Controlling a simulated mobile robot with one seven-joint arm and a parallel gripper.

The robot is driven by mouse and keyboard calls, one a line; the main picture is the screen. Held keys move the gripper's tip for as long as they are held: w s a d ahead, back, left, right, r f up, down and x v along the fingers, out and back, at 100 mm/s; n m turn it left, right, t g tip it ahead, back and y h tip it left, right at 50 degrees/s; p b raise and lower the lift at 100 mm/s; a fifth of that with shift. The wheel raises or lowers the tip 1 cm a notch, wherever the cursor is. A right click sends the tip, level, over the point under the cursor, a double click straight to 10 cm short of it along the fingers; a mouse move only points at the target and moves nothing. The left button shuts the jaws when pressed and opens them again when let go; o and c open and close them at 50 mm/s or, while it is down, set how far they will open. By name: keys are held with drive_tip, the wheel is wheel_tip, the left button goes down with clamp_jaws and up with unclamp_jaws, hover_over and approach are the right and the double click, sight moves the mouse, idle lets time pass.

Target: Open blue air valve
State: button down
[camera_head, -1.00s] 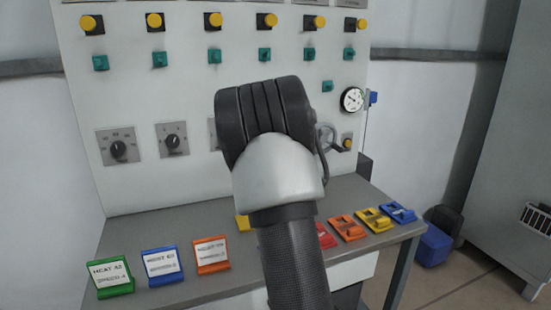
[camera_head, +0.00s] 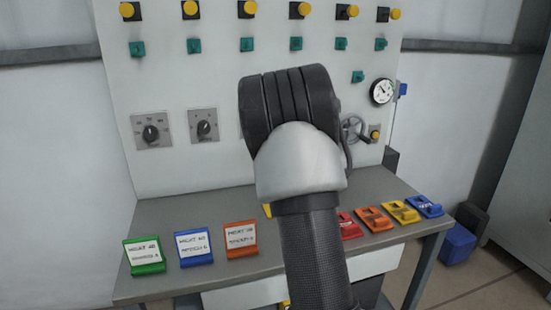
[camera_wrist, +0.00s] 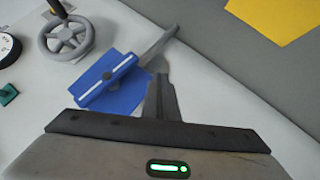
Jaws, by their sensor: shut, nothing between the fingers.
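The blue air valve (camera_wrist: 112,85) shows in the wrist view as a blue handle with a white stripe, mounted on the pale panel. A small blue piece at the panel's right edge (camera_head: 402,89) in the head view looks like the same valve. My gripper (camera_wrist: 160,82) is shut, with its fingers just right of the blue handle; whether they touch it I cannot tell. In the head view the fingers are hidden behind my arm.
A grey handwheel (camera_wrist: 68,38) stands near the valve, with a round gauge (camera_head: 381,91) above the wheel in the head view. Below the panel, a grey table (camera_head: 165,210) holds several coloured tags. A blue bin (camera_head: 457,243) stands on the floor at right.

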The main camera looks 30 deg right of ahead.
drive_tip(key=s+a, duration=0.5)
drive_tip(key=a, duration=0.3)
drive_tip(key=shift+s+a+r, duration=0.2)
drive_tip(key=shift+a+r, duration=0.2)
